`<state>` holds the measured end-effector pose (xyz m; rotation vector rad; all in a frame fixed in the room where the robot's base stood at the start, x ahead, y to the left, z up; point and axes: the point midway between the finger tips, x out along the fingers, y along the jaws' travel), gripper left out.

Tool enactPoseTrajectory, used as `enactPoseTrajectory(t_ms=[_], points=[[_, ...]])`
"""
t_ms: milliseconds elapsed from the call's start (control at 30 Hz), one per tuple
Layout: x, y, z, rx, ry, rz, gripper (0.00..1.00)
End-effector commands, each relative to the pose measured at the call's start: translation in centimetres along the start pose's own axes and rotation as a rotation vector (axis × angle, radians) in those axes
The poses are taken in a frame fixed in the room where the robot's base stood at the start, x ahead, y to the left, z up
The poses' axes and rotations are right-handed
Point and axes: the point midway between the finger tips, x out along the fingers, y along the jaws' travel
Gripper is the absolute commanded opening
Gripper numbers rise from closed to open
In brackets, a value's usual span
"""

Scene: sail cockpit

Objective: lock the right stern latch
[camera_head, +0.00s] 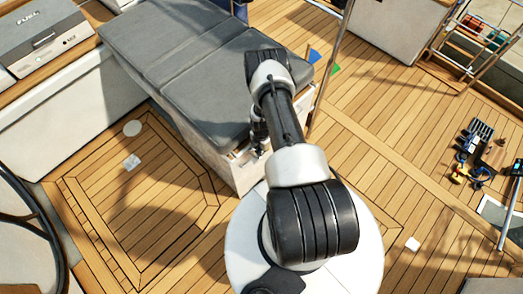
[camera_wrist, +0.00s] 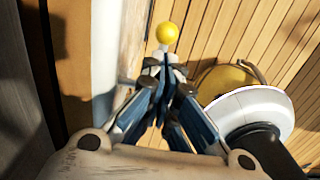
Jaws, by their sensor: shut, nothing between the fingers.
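A yellow ball knob (camera_wrist: 167,33) on a short stem stands just beyond my fingertips in the wrist view. It looks like the latch handle, but the latch body is mostly hidden behind my fingers. My gripper (camera_wrist: 163,75) is shut and empty, its tips close to the knob's base. I cannot tell whether they touch it. In the head view my gripper (camera_head: 259,135) is by the near right end of the grey-cushioned bench (camera_head: 165,60), partly covered by my arm. The knob cannot be made out there.
The bench's wooden side (camera_wrist: 73,50) runs close along the left in the wrist view. Blue (camera_head: 314,56) and green (camera_head: 335,69) pieces are beside a metal rail (camera_head: 328,75). A wheel (camera_head: 40,230) is at lower left.

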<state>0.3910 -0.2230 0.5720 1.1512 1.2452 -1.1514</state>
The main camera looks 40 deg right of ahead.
Motion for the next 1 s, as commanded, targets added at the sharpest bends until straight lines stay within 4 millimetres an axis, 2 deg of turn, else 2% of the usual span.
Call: enactPoseTrajectory(t_ms=[1000], points=[[0.53,0.01,0.56,0.0,0.0,0.0,0.0]])
